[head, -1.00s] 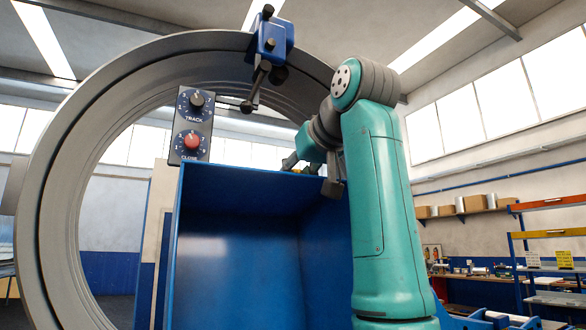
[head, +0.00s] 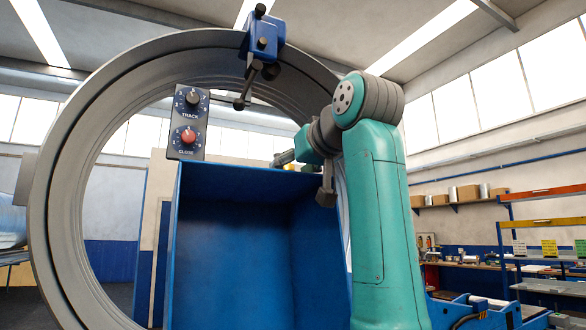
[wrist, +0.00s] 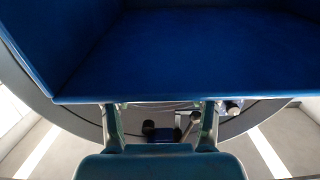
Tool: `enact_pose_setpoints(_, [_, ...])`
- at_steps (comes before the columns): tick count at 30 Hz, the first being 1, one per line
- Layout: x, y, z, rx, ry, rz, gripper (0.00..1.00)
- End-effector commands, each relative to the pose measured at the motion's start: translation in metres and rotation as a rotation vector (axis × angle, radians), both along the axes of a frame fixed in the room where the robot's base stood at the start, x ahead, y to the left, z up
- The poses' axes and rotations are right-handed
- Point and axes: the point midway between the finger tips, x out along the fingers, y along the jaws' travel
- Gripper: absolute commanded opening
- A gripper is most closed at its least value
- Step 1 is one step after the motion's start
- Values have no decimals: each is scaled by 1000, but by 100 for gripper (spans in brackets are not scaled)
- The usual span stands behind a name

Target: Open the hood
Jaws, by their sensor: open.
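A blue box-shaped hood (head: 240,255), its open side facing me, stands in front of a large grey ring in the head view. A dark panel with a black TRACK knob (head: 193,99) and a red CLOSE knob (head: 188,136) sits above its top left. My gripper (head: 284,157) is just above the hood's top edge, partly hidden by my wrist. In the wrist view my gripper (wrist: 160,106) is open, its two fingers apart at the edge of a blue panel (wrist: 185,55). I cannot tell whether the fingers touch it.
The grey ring (head: 48,215) surrounds the area behind the hood. A blue clamp block (head: 263,40) with a dark lever (head: 246,88) hangs on the ring above my gripper. Shelves (head: 545,222) stand at the far right. Floor shows at the lower left.

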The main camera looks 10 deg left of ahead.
Motion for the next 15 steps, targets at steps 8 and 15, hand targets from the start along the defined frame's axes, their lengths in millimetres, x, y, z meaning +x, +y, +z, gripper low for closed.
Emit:
enact_pose_setpoints(8, [-11,-8,3,0,-2,-1,60])
enact_pose_setpoints(15, [-47,-33,11,0,-5,-3,60])
